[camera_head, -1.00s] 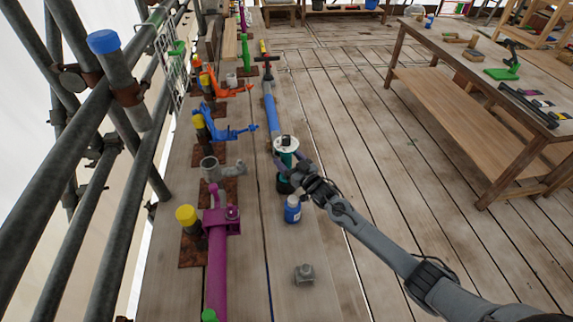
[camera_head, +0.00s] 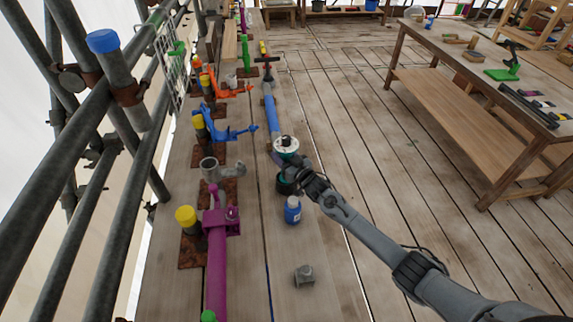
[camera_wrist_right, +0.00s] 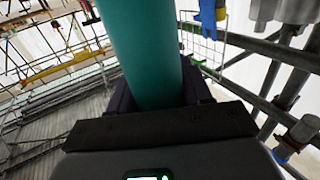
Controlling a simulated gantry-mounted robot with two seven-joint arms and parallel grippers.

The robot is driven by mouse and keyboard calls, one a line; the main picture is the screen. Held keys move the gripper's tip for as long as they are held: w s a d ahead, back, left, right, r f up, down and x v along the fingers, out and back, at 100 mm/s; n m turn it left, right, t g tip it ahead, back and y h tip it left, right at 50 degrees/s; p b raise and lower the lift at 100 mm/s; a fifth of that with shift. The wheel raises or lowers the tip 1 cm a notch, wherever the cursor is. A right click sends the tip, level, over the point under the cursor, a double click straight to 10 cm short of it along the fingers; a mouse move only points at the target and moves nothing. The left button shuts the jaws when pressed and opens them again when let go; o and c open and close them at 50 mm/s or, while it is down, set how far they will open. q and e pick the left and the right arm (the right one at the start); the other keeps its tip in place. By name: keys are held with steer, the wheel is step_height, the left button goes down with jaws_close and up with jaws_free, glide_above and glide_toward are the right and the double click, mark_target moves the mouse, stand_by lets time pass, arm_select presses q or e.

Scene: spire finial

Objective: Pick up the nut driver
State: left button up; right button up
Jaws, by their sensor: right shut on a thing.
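A teal cylinder with a pale, round top (camera_head: 286,144), which I take to be the nut driver, stands upright on the planks in the head view. Below it is a dark round part (camera_head: 286,186) with a teal edge; I cannot tell whether it is a base or a separate holder. My right gripper (camera_head: 290,163) is shut on the cylinder below its pale top. In the right wrist view the teal shaft (camera_wrist_right: 142,50) rises between the dark fingers. The fingers and hand hide its middle. My left gripper is not in view.
A blue bottle (camera_head: 292,210) and a small grey block (camera_head: 304,275) stand nearby on the planks. To the left are a magenta post (camera_head: 216,265), a grey fitting (camera_head: 222,169) and a blue clamp (camera_head: 222,130). Scaffold tubes line the left; a workbench (camera_head: 480,70) stands right.

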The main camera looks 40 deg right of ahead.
jaws_close()
steer(key=shift+r, duration=0.2)
steer(key=shift+r, duration=0.1)
